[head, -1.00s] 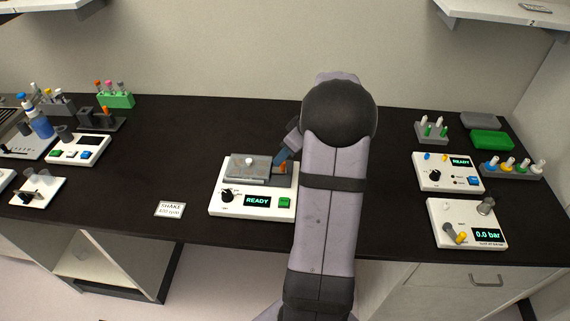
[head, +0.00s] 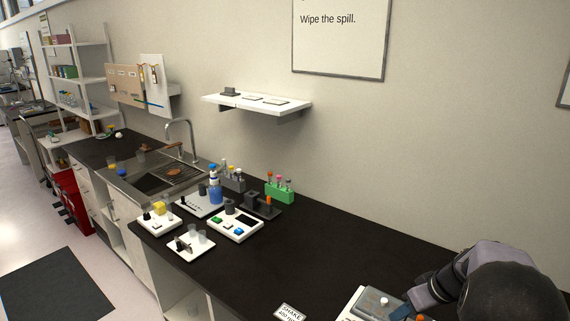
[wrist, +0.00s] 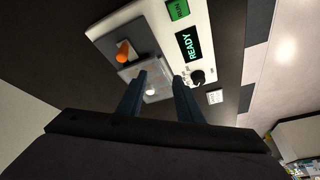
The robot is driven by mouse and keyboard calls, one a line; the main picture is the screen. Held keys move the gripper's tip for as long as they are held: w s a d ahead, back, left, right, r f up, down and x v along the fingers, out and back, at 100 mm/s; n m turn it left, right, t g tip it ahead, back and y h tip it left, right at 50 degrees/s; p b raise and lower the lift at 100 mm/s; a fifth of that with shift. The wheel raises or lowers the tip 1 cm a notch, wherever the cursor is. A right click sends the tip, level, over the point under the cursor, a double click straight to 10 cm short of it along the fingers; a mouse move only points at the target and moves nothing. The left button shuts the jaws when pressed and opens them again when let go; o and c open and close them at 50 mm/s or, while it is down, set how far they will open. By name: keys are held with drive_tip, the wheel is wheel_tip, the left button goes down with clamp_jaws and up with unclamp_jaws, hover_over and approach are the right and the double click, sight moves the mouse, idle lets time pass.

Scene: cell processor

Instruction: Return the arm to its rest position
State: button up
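My arm reaches in at the lower right of the head view, with my gripper (head: 402,311) low beside the shaker (head: 352,298). In the wrist view my gripper (wrist: 160,78) has its two blue fingers apart, with nothing clearly held between them. Beyond the fingertips lies the shaker (wrist: 215,25) with a lit READY display, a green RUN button and a black knob. A grey plate with a pale round knob (wrist: 151,92) sits on its platform, and an orange-tipped item (wrist: 124,52) stands beside it. I cannot tell whether the fingertips touch the plate.
A SHAKE card (head: 291,312) lies left of the shaker. Further left stand a green tube rack (head: 280,190), a white instrument (head: 235,225) and a blue bottle (head: 215,188). A sink (head: 165,180) lies beyond. The dark bench (head: 340,240) is clear between rack and shaker.

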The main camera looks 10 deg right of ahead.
drive_tip(key=s+a+g, duration=0.1)
drive_tip(key=s+a, duration=0.2)
drive_tip(key=a, duration=0.4)
drive_tip(key=s+a+g, duration=0.2)
drive_tip(key=s+a, duration=0.1)
drive_tip(key=a, duration=0.4)
drive_tip(key=s+a+f+m+g+h, duration=0.1)
drive_tip(key=s+a+f+m+h, duration=0.15)
drive_tip(key=s+a, duration=0.75)
wheel_tip(320, 180, down, 37)
drive_tip(key=s+d+b, duration=0.2)
drive_tip(key=b, duration=3.5)
drive_tip(key=shift+f+y, duration=0.15)
drive_tip(key=shift+y, duration=0.2)
